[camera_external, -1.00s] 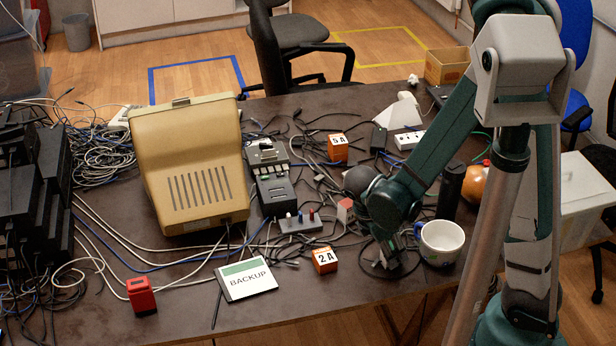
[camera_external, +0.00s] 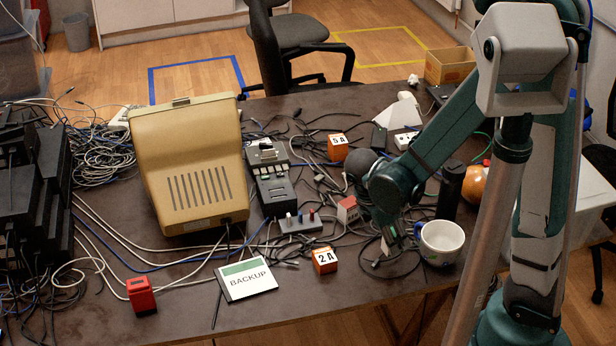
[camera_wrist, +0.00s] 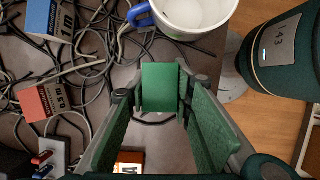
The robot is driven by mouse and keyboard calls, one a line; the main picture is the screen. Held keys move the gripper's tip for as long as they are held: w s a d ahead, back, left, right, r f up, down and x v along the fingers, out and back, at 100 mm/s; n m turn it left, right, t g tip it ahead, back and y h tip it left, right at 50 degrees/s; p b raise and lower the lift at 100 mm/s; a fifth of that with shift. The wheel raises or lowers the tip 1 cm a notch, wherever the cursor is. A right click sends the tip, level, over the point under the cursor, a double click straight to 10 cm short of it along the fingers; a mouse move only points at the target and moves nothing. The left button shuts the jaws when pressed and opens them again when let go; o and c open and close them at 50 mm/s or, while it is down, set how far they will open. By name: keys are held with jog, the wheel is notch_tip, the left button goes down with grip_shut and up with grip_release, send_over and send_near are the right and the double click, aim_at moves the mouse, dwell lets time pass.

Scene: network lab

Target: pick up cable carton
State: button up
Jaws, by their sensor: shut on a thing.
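A small green carton (camera_wrist: 160,86) sits between the fingertips of my gripper (camera_wrist: 160,94) in the wrist view, with its flat green face toward the camera. The fingers touch it on both sides. In the external view my gripper (camera_external: 391,240) is low over the front right of the table, and a pale side of the carton (camera_external: 385,246) shows below it. The carton looks slightly above the table. Its label is hidden. A red 0.5 m carton (camera_wrist: 42,102) and a blue 1 m carton (camera_wrist: 48,22) lie to the left in the wrist view.
A white mug (camera_external: 441,241) stands close to the right of my gripper, its handle toward it. An orange 2A box (camera_external: 324,260) stands to the left. Loose black cables (camera_external: 388,268) lie underneath. A dark bottle (camera_external: 451,188) stands behind the mug.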

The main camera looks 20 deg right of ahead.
jog(key=shift+r+p, duration=0.65)
jog(key=shift+r, duration=1.9)
jog(key=shift+r, duration=0.1)
notch_tip(320, 180, up, 13)
jog(key=w+d+m+p, duration=0.1)
jog(key=w+d+p, duration=0.2)
jog(key=w+d, duration=1.7)
jog(key=shift+g, duration=0.3)
jog(key=shift+f, duration=2.45)
jog(key=shift+f, duration=0.15)
notch_tip(320, 180, down, 14)
jog(key=b, duration=0.3)
